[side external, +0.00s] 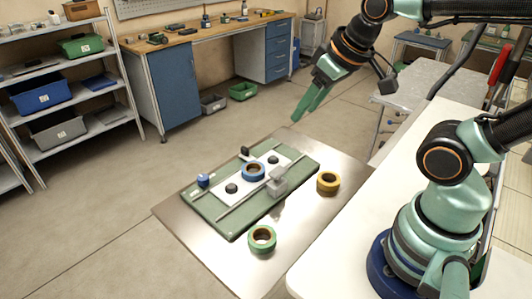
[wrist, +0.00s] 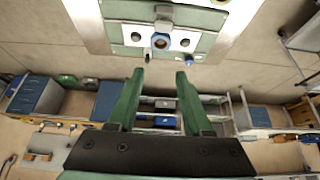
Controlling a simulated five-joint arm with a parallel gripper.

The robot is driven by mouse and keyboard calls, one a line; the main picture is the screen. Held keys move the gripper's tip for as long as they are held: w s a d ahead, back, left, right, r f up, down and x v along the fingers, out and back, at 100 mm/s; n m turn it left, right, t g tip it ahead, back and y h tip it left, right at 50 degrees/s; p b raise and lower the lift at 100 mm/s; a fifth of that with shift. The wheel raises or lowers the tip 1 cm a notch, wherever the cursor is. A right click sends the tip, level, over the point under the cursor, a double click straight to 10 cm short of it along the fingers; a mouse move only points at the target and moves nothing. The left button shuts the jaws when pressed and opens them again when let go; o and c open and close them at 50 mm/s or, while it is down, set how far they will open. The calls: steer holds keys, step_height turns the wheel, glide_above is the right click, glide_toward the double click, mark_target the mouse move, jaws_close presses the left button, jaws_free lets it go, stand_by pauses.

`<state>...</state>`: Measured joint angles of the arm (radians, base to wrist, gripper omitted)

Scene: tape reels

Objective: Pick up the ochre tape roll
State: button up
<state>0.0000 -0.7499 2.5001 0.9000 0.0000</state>
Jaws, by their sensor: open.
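The ochre tape roll (side external: 328,190) lies flat on the metal plate, just right of the green board, in the side external view. I cannot make it out clearly in the wrist view. My gripper (side external: 306,112) is high above the work, up and slightly left of the ochre roll and well apart from it. Its two green fingers also show in the wrist view (wrist: 160,75), spread apart with nothing between them.
A green board (side external: 232,230) carries a blue tape roll (side external: 253,177), black knobs and a grey sliding block (side external: 277,184) on a rail. A green tape roll (side external: 262,248) lies in front of the board. A white table (side external: 345,245) borders the plate at right.

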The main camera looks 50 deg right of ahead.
steer(key=o, duration=0.8)
steer(key=n+g, duration=0.6)
steer(key=n, duration=1.2)
glide_above(329, 175)
steer(key=a, duration=0.1)
step_height(329, 175, down, 14)
steer(key=shift+s+a+f, duration=0.1)
steer(key=shift+s+f, duration=0.05)
steer(key=shift+f, duration=1.7)
steer(key=shift+s+a+f, duration=0.15)
steer(key=shift+f, duration=1.75)
steer(key=shift+s+a+f, duration=0.1)
steer(key=shift+s+f, duration=0.05)
steer(key=shift+f, duration=1.7)
